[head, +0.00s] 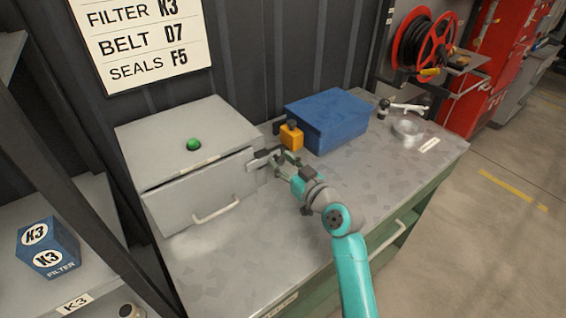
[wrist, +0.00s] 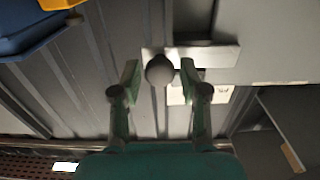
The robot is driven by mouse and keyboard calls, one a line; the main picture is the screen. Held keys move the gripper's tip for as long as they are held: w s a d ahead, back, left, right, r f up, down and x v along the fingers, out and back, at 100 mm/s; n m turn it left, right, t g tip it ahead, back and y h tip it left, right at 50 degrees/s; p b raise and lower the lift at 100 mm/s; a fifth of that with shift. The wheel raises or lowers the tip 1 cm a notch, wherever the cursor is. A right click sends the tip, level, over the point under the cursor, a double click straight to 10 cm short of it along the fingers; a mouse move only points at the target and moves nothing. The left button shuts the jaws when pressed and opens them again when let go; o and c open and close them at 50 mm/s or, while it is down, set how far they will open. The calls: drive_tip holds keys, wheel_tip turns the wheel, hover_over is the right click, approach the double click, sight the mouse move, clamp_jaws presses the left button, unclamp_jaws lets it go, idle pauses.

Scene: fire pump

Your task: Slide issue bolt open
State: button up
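The issue bolt (head: 260,160) is at the right front edge of a grey metal cabinet (head: 185,150) on the bench. In the wrist view its round dark knob (wrist: 159,69) stands in front of a pale horizontal plate (wrist: 217,56). My gripper (head: 281,164) is at the cabinet's right side, close to the bolt. In the wrist view my gripper (wrist: 160,82) has its two fingers apart, one on each side of the knob, with a narrow gap showing on both sides. The head view is too small to show the fingertips and knob clearly.
A green button (head: 193,144) is on the cabinet top and a pale handle (head: 216,211) on its front. An orange object (head: 291,136) and a blue box (head: 327,119) stand just behind my gripper. The bench top (head: 280,240) in front is clear.

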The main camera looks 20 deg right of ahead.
clamp_jaws()
drive_tip(key=shift+w+d, duration=0.2)
drive_tip(key=shift+d, duration=0.5)
drive_tip(key=shift+w+d, duration=0.25)
drive_tip(key=shift+d, duration=0.4)
drive_tip(key=shift+w+d, duration=0.2)
drive_tip(key=shift+d, duration=0.5)
drive_tip(key=shift+o, duration=2.1)
unclamp_jaws()
drive_tip(key=shift+d, duration=0.1)
drive_tip(key=v, duration=1.2)
